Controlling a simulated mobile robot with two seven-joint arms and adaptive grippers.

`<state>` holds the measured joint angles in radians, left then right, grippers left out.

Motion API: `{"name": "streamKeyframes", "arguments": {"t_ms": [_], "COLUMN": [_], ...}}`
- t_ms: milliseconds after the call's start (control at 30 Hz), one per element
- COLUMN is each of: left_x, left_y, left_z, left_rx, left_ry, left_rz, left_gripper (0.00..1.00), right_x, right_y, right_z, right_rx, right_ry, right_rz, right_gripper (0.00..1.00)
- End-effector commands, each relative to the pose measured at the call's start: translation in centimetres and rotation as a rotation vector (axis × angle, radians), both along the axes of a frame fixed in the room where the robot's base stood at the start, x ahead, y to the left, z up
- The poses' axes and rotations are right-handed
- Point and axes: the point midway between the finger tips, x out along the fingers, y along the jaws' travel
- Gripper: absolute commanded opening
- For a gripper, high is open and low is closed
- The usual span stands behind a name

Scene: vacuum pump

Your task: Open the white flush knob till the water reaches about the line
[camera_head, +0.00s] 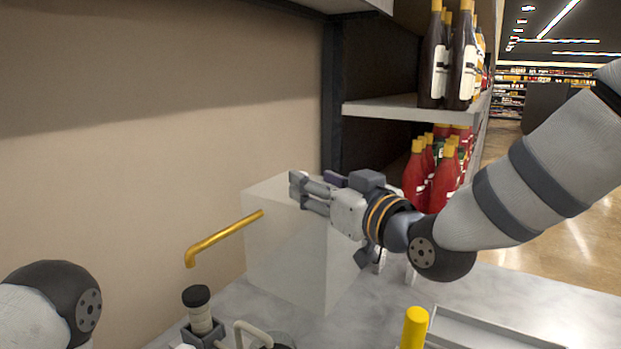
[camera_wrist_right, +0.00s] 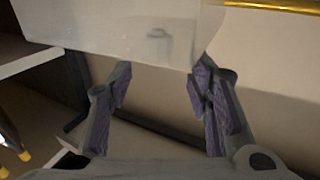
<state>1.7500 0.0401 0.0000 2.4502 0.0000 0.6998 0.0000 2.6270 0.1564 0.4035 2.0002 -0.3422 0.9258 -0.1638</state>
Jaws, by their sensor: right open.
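A pale, translucent box-shaped tank (camera_head: 285,262) stands on the counter against the wall. In the right wrist view its pale face (camera_wrist_right: 110,22) fills the top, with a small, faint, knob-like shape (camera_wrist_right: 157,33) on it; I cannot tell if this is the flush knob. My right gripper (camera_head: 300,190) is above and in front of the tank in the head view, pointing left. Its two fingers (camera_wrist_right: 158,92) are apart with nothing between them. No level line or water surface can be made out. My left gripper is out of view; only part of that arm shows at lower left.
A yellow pipe (camera_head: 225,238) extends left from the tank. A black-capped pale cylinder (camera_head: 198,312) and a pale bent tube (camera_head: 252,332) stand at the front. A yellow cylinder (camera_head: 414,328) is beside a grey tray (camera_head: 480,330). Shelves with bottles (camera_head: 432,172) are behind my right arm.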

Motion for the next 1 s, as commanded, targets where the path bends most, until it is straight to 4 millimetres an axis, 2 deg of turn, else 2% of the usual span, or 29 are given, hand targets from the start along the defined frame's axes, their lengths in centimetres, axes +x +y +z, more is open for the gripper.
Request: {"name": "streamKeyframes", "arguments": {"t_ms": [33, 100, 200, 500, 533, 700, 733, 1000], "left_x": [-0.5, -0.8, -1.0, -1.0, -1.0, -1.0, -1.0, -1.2], "left_y": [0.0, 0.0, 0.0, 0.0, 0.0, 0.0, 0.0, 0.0], "left_z": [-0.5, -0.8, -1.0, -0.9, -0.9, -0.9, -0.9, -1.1], "left_rx": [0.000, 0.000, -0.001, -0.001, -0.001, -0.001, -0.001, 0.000], "left_ry": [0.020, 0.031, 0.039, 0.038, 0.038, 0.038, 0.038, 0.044], "left_rz": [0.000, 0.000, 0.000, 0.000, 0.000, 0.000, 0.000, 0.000], "left_gripper": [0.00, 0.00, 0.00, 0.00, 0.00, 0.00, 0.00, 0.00], "right_x": [1.1, 2.2, 3.1, 3.5, 3.5, 3.5, 3.5, 3.6], "right_y": [0.5, 1.1, 1.7, 2.0, 2.0, 2.0, 2.0, 1.8], "right_z": [-0.7, -0.7, -0.5, -0.1, -0.1, -0.1, -0.1, -0.2], "right_rx": [0.001, 0.002, 0.002, 0.001, 0.001, 0.001, 0.001, 0.002], "right_ry": [0.008, 0.008, 0.007, 0.002, 0.002, 0.002, 0.002, 0.002], "right_rz": [-0.001, -0.002, -0.001, -0.002, -0.002, -0.002, -0.002, 0.016], "right_gripper": [0.46, 0.46, 0.46, 0.46, 0.44, 0.05, 0.00, 0.00]}}
